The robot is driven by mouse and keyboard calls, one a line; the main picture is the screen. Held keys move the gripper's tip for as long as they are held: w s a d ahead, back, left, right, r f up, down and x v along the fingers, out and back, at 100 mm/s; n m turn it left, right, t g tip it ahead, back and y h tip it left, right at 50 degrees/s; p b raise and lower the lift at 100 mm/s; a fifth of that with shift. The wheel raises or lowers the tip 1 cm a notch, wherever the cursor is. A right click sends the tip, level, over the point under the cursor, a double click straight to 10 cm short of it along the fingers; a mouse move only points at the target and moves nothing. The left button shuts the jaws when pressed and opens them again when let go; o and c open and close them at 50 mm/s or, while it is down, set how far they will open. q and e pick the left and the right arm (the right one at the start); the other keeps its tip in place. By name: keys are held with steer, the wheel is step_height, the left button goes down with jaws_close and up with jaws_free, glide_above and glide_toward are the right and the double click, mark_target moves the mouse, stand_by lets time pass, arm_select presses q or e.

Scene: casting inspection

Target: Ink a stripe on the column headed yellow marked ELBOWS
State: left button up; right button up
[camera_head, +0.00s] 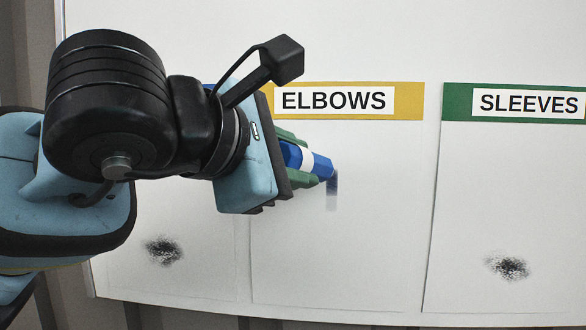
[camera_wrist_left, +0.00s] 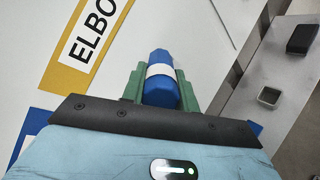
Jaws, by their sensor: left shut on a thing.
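The ELBOWS column (camera_head: 340,260) is a white panel on the board under a yellow header (camera_head: 410,101); the header also shows in the left wrist view (camera_wrist_left: 60,74). My left gripper (camera_head: 303,165) is shut on a blue marker (camera_head: 321,166) with a white band, in front of the column's upper part. The marker also shows between the green fingers in the left wrist view (camera_wrist_left: 160,93). Its tip points at the panel. A short dark streak fades downward from the tip; I cannot tell ink from shadow, or whether the tip touches. My right gripper is not in view.
The SLEEVES column (camera_head: 500,200) with a green header stands to the right and has a black smudge (camera_head: 507,267). Another smudge (camera_head: 163,250) marks the panel to the left. The wrist view shows a metal ledge (camera_wrist_left: 235,128) with a black block (camera_wrist_left: 302,38) and a small square cup (camera_wrist_left: 268,96).

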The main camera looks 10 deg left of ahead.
arm_select(q)
steer(key=shift+w+r, duration=0.1)
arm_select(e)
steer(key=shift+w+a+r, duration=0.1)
arm_select(q)
steer(key=shift+f, duration=0.8)
steer(key=shift+f+b, duration=0.45)
steer(key=shift+f, duration=0.3)
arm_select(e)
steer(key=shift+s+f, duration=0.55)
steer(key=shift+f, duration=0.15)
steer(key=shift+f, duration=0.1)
arm_select(q)
step_height(320, 180, down, 3)
steer(key=shift+r+b, duration=0.1)
steer(key=shift+b, duration=0.5)
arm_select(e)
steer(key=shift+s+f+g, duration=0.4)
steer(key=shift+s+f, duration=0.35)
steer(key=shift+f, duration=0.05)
arm_select(q)
steer(key=s+p, duration=0.1)
steer(key=s, duration=0.5)
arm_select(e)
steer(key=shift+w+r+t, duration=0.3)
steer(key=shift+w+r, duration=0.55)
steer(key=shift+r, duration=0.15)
